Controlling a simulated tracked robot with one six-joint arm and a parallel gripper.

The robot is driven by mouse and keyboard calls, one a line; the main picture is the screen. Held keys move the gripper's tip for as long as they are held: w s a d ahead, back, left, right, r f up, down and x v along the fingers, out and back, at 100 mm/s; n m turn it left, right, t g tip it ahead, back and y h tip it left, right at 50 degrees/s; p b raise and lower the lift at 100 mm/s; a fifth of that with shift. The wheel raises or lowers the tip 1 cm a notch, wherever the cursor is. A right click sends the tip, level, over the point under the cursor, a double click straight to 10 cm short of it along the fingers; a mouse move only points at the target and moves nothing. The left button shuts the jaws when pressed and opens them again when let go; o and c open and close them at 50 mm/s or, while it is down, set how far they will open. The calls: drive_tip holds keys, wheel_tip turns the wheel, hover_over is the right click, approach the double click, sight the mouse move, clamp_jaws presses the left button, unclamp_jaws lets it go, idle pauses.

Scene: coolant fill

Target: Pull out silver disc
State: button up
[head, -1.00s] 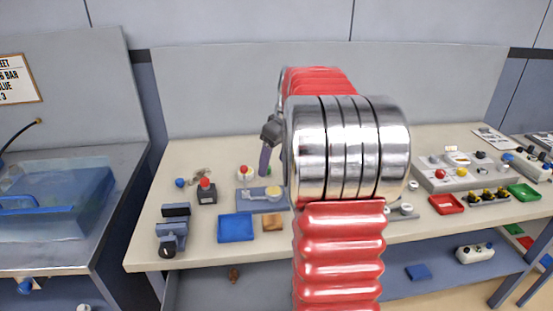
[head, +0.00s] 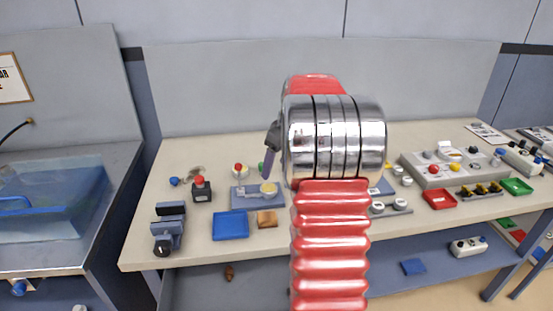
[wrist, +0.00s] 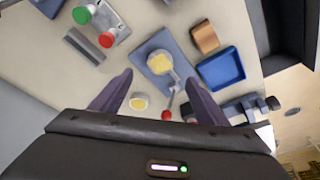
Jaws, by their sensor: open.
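No disc stands out as plainly silver. A blue-grey plate (head: 243,201) on the bench carries a round fitting (head: 268,188) with a pale yellow top and a grey metallic rim and arm; the fitting also shows in the wrist view (wrist: 160,63). My gripper (wrist: 160,82) is open and empty in the wrist view, its two dark purple fingers spread on either side below the fitting. In the head view one finger of my gripper (head: 268,165) hangs above the plate; the other is hidden by my arm. I cannot tell its exact height.
A blue tray (head: 231,225) and a tan block (head: 267,219) lie in front of the plate. A black box with a red button (head: 202,193) and a dark clamp-like device (head: 168,236) stand left. A grey control box (head: 440,172) and red tray (head: 440,199) are right.

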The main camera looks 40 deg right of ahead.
sight(269, 188)
drive_tip(key=x, duration=1)
drive_tip(key=shift+w+f, duration=0.1)
drive_tip(key=shift+f, duration=0.3)
drive_tip(key=c, duration=1.2)
drive_tip(key=o, duration=0.5)
drive_tip(key=shift+c, duration=1.2)
drive_tip(key=shift+r, duration=0.5)
drive_tip(key=shift+r, duration=2.05)
